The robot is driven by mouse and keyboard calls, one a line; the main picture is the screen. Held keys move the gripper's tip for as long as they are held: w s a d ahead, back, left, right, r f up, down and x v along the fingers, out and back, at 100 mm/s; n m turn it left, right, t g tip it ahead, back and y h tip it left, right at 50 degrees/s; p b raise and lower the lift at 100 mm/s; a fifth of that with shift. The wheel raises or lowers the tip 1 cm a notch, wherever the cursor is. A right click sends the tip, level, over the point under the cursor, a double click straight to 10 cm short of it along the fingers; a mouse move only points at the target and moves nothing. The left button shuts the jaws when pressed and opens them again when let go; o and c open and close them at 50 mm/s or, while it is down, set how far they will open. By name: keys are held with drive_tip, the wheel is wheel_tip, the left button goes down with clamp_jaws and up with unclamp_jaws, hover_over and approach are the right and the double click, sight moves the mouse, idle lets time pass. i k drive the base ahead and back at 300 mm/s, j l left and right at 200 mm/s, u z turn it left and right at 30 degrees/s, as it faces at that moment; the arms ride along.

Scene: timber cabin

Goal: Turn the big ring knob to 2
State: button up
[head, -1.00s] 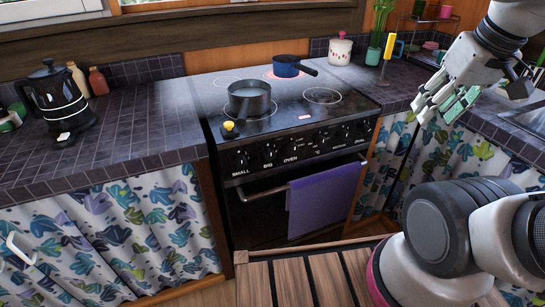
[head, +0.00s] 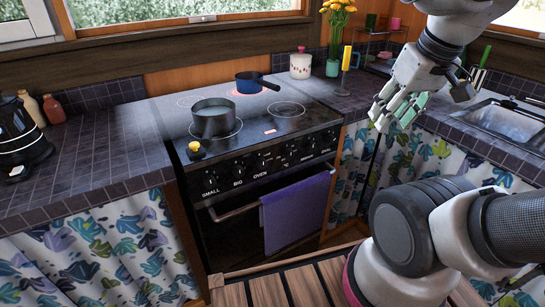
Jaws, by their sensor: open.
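The cooker (head: 262,135) has a row of dark knobs along its front panel. The big ring knob (head: 237,169) sits above the label "BIG", between the knobs over "SMALL" and "OVEN". Its pointer and numbers are too small to read. My gripper (head: 388,117) is open and empty, up to the right of the cooker, in front of the counter corner and well apart from the knobs.
A purple towel (head: 297,211) hangs on the oven rail. The space before the panel is clear.

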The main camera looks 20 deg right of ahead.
sight(237, 170)
drive_tip(key=k+j+z, duration=0.65)
drive_tip(key=k+j, duration=0.05)
drive_tip(key=k, duration=0.05)
